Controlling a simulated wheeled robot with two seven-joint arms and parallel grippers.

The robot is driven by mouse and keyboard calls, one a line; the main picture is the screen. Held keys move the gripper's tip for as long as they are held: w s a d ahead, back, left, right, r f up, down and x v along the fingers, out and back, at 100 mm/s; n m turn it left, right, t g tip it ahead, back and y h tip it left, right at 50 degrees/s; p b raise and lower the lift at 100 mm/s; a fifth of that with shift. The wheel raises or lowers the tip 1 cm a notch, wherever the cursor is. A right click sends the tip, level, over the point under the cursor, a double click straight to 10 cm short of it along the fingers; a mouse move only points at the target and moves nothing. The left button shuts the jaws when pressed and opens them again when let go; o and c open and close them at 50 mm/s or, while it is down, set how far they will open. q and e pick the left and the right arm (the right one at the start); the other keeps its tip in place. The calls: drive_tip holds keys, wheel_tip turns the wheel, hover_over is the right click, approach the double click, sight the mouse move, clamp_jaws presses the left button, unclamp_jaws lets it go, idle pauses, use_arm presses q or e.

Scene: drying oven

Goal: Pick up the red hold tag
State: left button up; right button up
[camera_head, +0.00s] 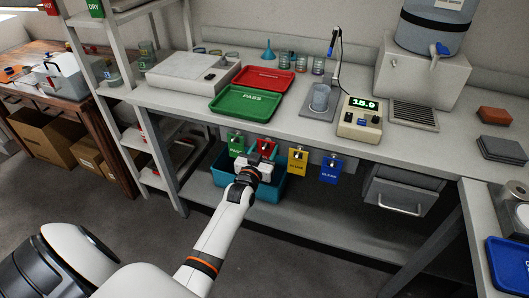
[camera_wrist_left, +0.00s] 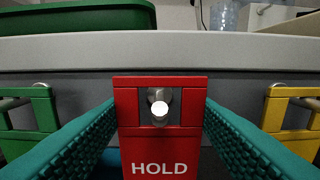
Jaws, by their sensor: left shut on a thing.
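The red hold tag (camera_wrist_left: 160,145) is upright in the middle of the left wrist view, with "HOLD" in white. A round metal peg (camera_wrist_left: 160,105) shows through its window, in front of the bench's front rail. In the head view the red tag (camera_head: 266,147) is partly hidden by my left gripper (camera_head: 258,163). My left gripper is shut on the red tag, with one teal ribbed finger at each side of it. My right gripper is not in view.
A green tag (camera_head: 236,145) hangs left of the red one; yellow (camera_head: 297,160) and blue (camera_head: 331,170) tags hang to the right. A teal bin (camera_head: 270,189) sits below. Green (camera_head: 245,105) and red (camera_head: 264,79) trays lie on the bench above.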

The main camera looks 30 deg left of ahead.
use_arm(q)
drive_tip(key=shift+s+r, duration=0.15)
drive_tip(key=shift+r, duration=0.3)
drive_tip(key=v, duration=1.7)
drive_tip(key=shift+s+d, duration=0.25)
drive_tip(key=shift+s, duration=0.1)
